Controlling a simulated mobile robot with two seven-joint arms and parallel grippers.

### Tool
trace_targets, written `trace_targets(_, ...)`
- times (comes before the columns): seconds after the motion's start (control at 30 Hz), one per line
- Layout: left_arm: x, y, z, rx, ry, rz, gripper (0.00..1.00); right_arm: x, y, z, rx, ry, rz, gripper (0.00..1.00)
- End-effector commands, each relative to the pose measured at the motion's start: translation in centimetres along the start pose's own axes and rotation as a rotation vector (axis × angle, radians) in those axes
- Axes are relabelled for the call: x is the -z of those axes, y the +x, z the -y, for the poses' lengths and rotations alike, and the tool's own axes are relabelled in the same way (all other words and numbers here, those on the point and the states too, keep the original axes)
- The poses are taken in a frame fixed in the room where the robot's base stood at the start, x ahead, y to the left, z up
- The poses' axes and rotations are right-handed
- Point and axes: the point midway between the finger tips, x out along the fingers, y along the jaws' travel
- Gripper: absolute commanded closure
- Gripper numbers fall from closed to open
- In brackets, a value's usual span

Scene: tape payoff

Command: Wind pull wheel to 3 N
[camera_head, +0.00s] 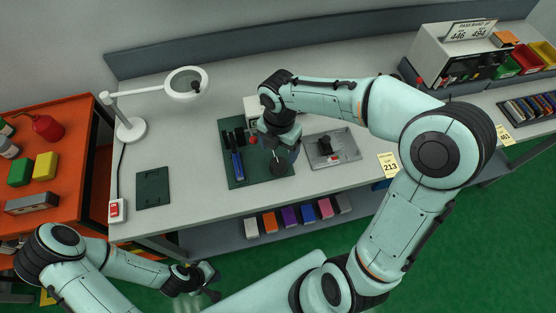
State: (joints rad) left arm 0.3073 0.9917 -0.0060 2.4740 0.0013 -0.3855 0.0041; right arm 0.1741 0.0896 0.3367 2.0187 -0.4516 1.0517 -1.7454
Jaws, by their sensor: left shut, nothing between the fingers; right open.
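My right gripper (277,158) is open and points down over the right part of the dark green mat (243,181) on the bench. A dark round object (280,167) shows just under its fingers; I cannot tell whether it is the pull wheel or whether the fingers touch it. A pale box (250,104) stands behind the gripper, mostly hidden by my arm, and no force reading can be made out. To the right, a grey metal plate (348,142) carries a small black fixture (324,146) with a red part. My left gripper (212,286) is shut and empty, low in front of the bench.
Blue and black tools (237,164) lie on the mat's left. A white magnifier lamp (130,129), a dark green pad (153,187) and a red switch (115,208) are further left. An orange cart (66,199) stands left. Coloured boxes (289,217) line the lower shelf.

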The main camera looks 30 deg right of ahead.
Motion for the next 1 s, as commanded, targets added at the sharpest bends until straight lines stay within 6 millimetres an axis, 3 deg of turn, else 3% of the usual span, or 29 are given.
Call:
trace_targets(0.2, -0.7, 0.8, 0.5, 0.003, -0.003, 0.008, 1.0, 0.1, 5.0, 0.1, 0.006, -0.001, -0.005, 0.21)
trace_targets(0.4, -1.0, 1.2, 0.8, 0.005, -0.005, 0.013, 1.0, 0.1, 7.7, 0.1, 0.002, 0.0, -0.002, 0.21)
trace_targets(0.83, -1.1, 1.3, 0.9, 0.005, -0.005, 0.013, 1.0, 0.0, 8.7, -0.1, -0.001, 0.0, 0.0, 0.21)
trace_targets(0.87, -1.1, 1.3, 0.9, 0.005, -0.005, 0.013, 1.0, 0.0, 8.7, -0.1, -0.001, 0.0, 0.0, 0.24)
trace_targets(1.0, -1.1, 1.3, 0.9, 0.005, -0.005, 0.013, 1.0, 0.0, 8.7, -0.1, -0.001, 0.0, 0.0, 0.7)
